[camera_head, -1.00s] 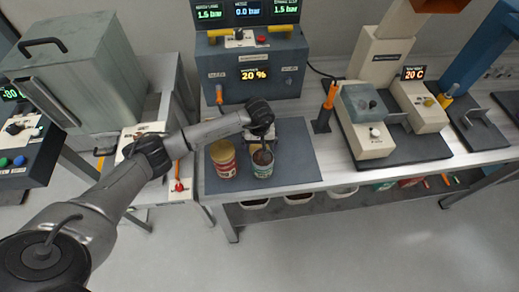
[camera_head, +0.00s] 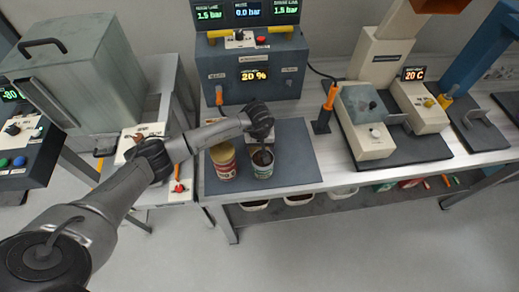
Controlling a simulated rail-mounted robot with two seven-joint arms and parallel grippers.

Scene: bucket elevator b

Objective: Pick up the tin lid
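My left gripper (camera_head: 262,144) reaches in from the left and points down, just above and behind the green-and-white tin (camera_head: 262,170). That tin stands upright on the dark mat (camera_head: 295,150), and its top looks open and dark brown inside. I cannot tell whether the fingers touch it or hold anything. I cannot clearly make out a separate tin lid; the wrist hides part of the mat behind the green tin. My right gripper is not in view.
A grey control box (camera_head: 255,75) reading 20 % stands behind the mat. An orange-handled tool (camera_head: 328,105) and a cream-and-grey device (camera_head: 367,130) stand to the right. The mat's right part is clear. White bins (camera_head: 298,199) sit below the bench.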

